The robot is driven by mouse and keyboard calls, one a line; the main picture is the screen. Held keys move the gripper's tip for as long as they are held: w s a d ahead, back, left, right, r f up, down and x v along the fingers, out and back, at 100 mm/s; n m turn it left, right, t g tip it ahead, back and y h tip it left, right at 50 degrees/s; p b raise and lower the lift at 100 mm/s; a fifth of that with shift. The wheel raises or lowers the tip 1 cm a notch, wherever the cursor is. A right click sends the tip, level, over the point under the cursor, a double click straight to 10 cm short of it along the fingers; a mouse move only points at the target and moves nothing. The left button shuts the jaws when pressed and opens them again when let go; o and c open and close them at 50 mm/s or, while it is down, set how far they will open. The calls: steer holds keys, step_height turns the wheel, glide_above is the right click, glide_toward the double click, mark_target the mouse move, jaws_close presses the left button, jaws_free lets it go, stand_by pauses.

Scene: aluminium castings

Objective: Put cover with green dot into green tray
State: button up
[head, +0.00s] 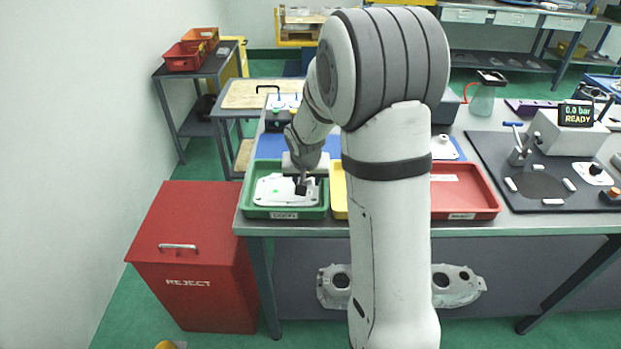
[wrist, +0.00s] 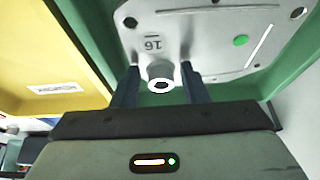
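The cover with the green dot (wrist: 240,41) is a pale grey casting with corner holes, a "16" mark and a central boss (wrist: 160,75). In the head view the cover (head: 270,191) lies inside the green tray (head: 285,214), which also shows in the wrist view (wrist: 290,85). My gripper (head: 302,186) is low over the cover. In the wrist view my gripper's two dark fingers (wrist: 160,72) stand on either side of the boss, with a small gap seen at each side, so it looks open. The fingertips' exact contact with the cover is unclear.
A yellow tray (head: 339,192) stands right of the green one, partly hidden by my arm; a red tray (head: 465,192) is farther right. A red reject bin (head: 195,255) stands left of the bench. A test station (head: 565,135) is at the right.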

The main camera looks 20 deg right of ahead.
steer(key=shift+o, duration=0.8)
steer(key=shift+r, duration=0.2)
steer(key=v, duration=1.1)
steer(key=s+a+r+n, duration=0.1)
steer(key=s, duration=1)
steer(key=s+a+r+n+g+y, duration=0.1)
steer(key=s+n, duration=0.1)
steer(key=s, duration=1)
steer(key=shift+s+a+n+g, duration=0.3)
steer(key=shift+r, duration=0.1)
